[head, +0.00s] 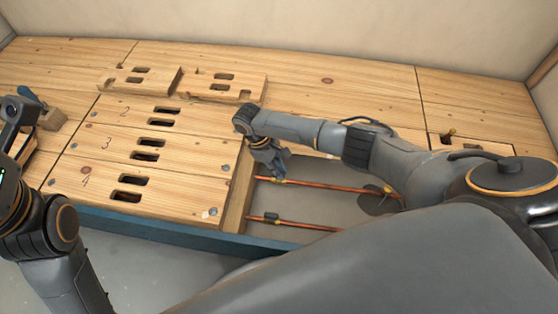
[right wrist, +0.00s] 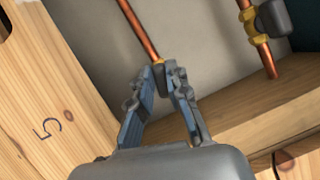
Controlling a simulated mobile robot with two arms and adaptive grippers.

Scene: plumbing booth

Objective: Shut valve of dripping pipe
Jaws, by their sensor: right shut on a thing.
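Two copper pipes cross the recess in the wooden floor. The upper pipe (head: 330,185) has a brass fitting (head: 388,190) at its right, above a dark round patch (head: 378,204) that looks wet. My right gripper (head: 274,172) is at this pipe's left end. In the right wrist view, its blue-grey fingers (right wrist: 163,70) are shut on a small dark valve handle (right wrist: 160,76) with a bit of brass showing. The lower pipe (head: 310,226) has a dark valve handle (head: 270,216), apart from the gripper.
Slotted boards with numbers (head: 118,150) lie left of the recess, and two loose-looking boards (head: 190,84) are behind them. A wooden ledge (right wrist: 240,120) borders the recess. My right arm hides part of the recess.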

